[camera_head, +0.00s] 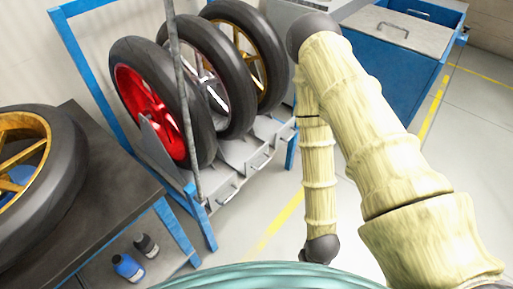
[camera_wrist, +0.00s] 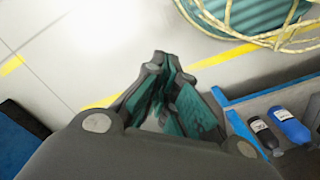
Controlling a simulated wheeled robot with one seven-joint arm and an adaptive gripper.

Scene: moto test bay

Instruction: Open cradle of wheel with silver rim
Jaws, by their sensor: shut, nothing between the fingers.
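The wheel with the silver rim (camera_head: 208,80) stands upright in the middle of a rack, between a red-rimmed wheel (camera_head: 148,100) and a gold-rimmed wheel (camera_head: 252,55). The red wheel hides part of its rim. Its grey cradle (camera_head: 248,152) is at the rack's front, with a small handle (camera_head: 260,161); it looks closed. My gripper (camera_wrist: 163,62) shows in the wrist view, its dark fingers together with nothing between them. It points over bare floor, away from the cradle. The head view does not show the fingers.
The blue rack frame (camera_head: 87,62) and a thin grey post (camera_head: 181,95) stand by the wheels. A dark table (camera_head: 110,190) bears another gold-rimmed wheel (camera_head: 62,190). Bottles (camera_head: 128,267) stand below it. A blue cabinet (camera_head: 375,75) is behind. Floor before the rack is clear.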

